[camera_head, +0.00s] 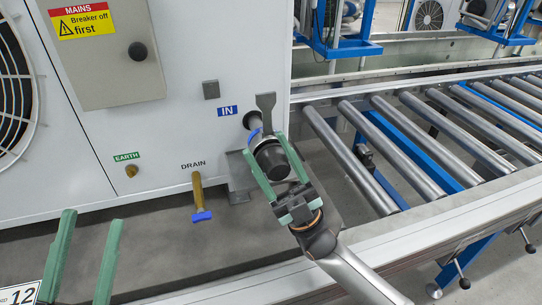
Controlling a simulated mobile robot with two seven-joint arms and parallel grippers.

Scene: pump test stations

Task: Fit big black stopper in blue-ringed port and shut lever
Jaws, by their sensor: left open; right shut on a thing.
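The blue-ringed port (254,134) sticks out of the white cabinet beside the "IN" label. The big black stopper (270,161) is at the port's mouth, in line with it. The joint is partly covered, so I cannot tell how deep it sits. My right gripper (264,144) is shut on the stopper, one green finger on each side. A flat grey lever (266,108) stands up above the port, apart from my fingers. My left gripper (92,215) is open and empty at the lower left, away from the port.
A brass drain pipe (197,188) with a blue handle hangs left of the port. A small brass earth stud (131,171) is further left. A roller conveyor (420,130) runs along the right. A grey control box (105,60) protrudes at upper left.

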